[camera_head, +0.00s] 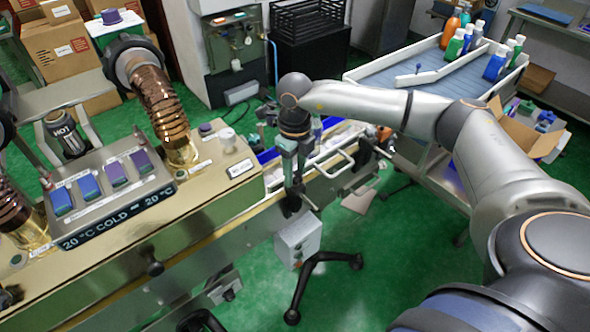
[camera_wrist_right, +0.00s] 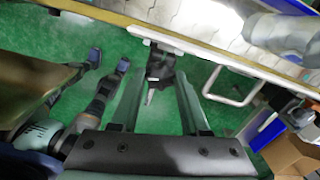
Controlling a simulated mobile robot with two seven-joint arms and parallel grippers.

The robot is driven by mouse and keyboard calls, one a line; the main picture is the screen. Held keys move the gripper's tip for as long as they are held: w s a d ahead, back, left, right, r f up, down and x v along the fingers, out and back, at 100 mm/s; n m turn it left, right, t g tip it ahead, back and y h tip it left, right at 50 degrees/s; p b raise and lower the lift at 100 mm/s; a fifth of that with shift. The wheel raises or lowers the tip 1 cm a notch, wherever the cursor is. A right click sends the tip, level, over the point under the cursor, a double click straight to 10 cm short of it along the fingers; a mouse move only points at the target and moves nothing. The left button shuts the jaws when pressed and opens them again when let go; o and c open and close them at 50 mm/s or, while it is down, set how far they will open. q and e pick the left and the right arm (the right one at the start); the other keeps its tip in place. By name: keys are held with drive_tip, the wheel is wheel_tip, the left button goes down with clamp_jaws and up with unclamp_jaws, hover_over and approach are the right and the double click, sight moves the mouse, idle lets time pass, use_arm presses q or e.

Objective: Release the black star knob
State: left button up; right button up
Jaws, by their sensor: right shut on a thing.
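The black star knob (camera_wrist_right: 160,66) is on the front side of the conveyor, under its edge, with a small pointed end hanging down. In the head view the knob (camera_head: 291,205) is dark and small at the end of my right gripper (camera_head: 294,184), which points down beside the conveyor. In the right wrist view the two grey-green fingers of my right gripper (camera_wrist_right: 160,88) lie on either side of the knob and are shut on it. The finger contact itself is partly hidden. My left gripper is not in view.
A brass-coloured machine (camera_head: 215,205) with a "20 °C COLD" panel (camera_head: 115,190) fills the left. A white bent handle (camera_wrist_right: 232,86) sits just right of the knob. A bottle table (camera_head: 430,70) stands behind.

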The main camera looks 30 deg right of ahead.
clamp_jaws()
drive_tip(key=shift+n, duration=0.3)
drive_tip(key=shift+f+n+b, duration=0.1)
drive_tip(key=shift+n+b, duration=0.75)
drive_tip(key=shift+n, duration=0.15)
drive_tip(key=n+b, duration=0.1)
drive_tip(key=n, duration=0.2)
drive_tip(key=shift+n+b, duration=0.3)
drive_tip(key=shift+b, duration=0.1)
drive_tip(key=n+b, duration=0.2)
drive_tip(key=n, duration=0.2)
drive_tip(key=shift+n, duration=0.3)
drive_tip(key=n+b, duration=0.1)
drive_tip(key=n, duration=0.3)
drive_tip(key=shift+n, duration=0.3)
drive_tip(key=shift+b, duration=0.3)
drive_tip(key=o, duration=0.8)
unclamp_jaws()
